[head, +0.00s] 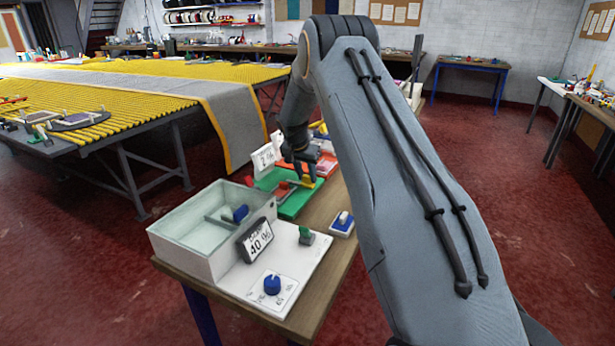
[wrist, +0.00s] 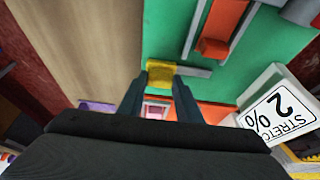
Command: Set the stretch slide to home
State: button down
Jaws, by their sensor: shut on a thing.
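My gripper (head: 298,168) reaches down over a green panel (head: 296,206) on the bench. In the wrist view its two fingers are shut on a yellow block (wrist: 162,73), which sits at the end of a short grey track (wrist: 194,71) on the panel. An orange-red slider block (wrist: 212,47) sits in another track beside it, apart from the fingers. A white display (wrist: 279,113) next to the panel reads "STRETCH 2 %". I cannot tell which mark on the panel is home.
Nearer on the bench are a clear-topped box (head: 195,262), a "40 %" display (head: 258,240), a blue knob (head: 272,285), a green handle (head: 306,236) and a blue-and-white switch (head: 342,222). A long yellow slatted table (head: 100,123) stands left. Open red floor lies right.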

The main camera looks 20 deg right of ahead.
jog(key=shift+s+a+f, duration=0.1)
jog(key=shift+s+a, duration=0.05)
jog(key=c, duration=1.3)
grip_release()
jog(key=shift+b+v, duration=1.15)
jog(key=shift+v, duration=2.85)
